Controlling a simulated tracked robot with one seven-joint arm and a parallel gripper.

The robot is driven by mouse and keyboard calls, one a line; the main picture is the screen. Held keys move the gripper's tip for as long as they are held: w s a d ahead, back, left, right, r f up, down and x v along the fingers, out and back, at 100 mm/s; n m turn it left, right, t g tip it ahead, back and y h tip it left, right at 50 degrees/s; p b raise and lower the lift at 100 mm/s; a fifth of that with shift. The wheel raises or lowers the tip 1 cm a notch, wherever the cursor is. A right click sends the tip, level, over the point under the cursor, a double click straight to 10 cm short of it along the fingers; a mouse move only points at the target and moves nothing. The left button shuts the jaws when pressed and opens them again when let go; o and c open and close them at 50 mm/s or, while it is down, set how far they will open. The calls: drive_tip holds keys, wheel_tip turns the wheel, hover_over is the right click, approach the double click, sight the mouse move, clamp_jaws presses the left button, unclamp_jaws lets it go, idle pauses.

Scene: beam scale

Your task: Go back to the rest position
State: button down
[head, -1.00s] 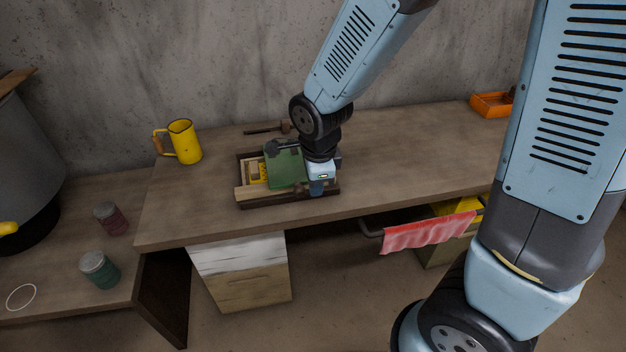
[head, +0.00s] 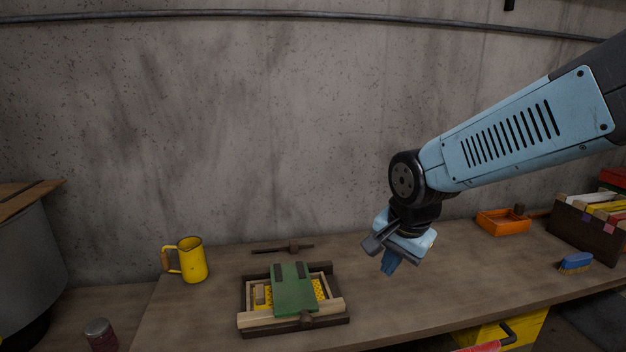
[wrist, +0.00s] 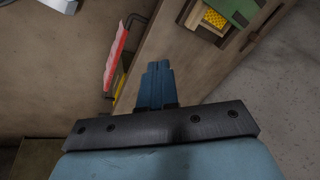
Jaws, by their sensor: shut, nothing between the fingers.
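My gripper (head: 389,264) is in the head view, raised above the workbench (head: 420,290) to the right of the wooden frame. Its blue fingers are together and empty, pointing down. In the wrist view the shut fingers (wrist: 155,86) show over the bench edge. The wooden frame (head: 262,320) lies on the bench with a green plate (head: 293,290) across it and yellow pieces (head: 319,288) inside. In the wrist view the green plate (wrist: 238,10) is at the top right, apart from my gripper.
A yellow mug (head: 190,260) stands left of the frame. A dark bar-shaped tool (head: 283,249) lies behind it. At the right are an orange tray (head: 503,222), a blue brush (head: 575,262) and a dark box (head: 588,228). A concrete wall (head: 250,120) rises behind the bench.

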drive_tip(key=s+d+r+n+t, duration=0.2)
drive_tip(key=s+d+r+n, duration=0.6)
drive_tip(key=d+r, duration=0.1)
drive_tip(key=shift+r+h, duration=0.35)
drive_tip(key=shift+h, duration=0.05)
idle(0.4)
